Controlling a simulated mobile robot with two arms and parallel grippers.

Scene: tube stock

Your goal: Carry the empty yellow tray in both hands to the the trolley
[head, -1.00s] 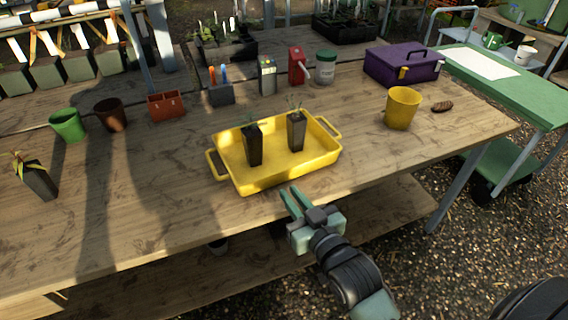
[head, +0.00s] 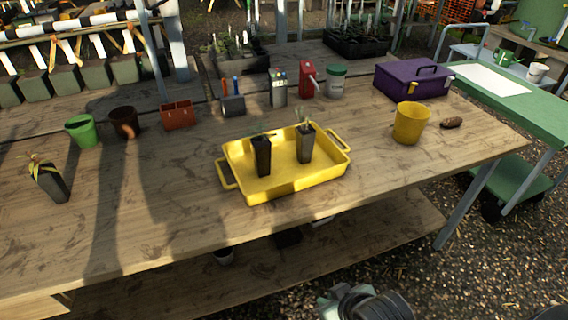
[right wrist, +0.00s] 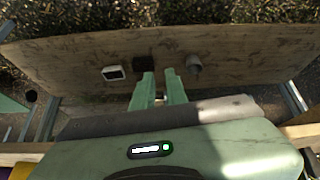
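The yellow tray (head: 228,163) rests on the wooden bench, its two end handles free. Two dark square pots with seedlings, one at the left (head: 262,155) and one at the right (head: 304,143), stand in it, so it is not empty. The green-topped trolley (head: 545,112) stands beyond the bench's right end, with a white sheet on top. My right gripper, at the bottom edge of the head view, is off the bench's front and away from the tray. In the right wrist view its green fingers (right wrist: 160,84) are apart with nothing between them. My left gripper is out of view.
A yellow pot (head: 411,124), a brown lump (head: 451,122) and a purple toolbox (head: 412,82) lie right of the tray. Several small containers line the bench behind it. A leaning potted plant (head: 50,181) is at the left. Gravel (head: 480,245) fronts the bench.

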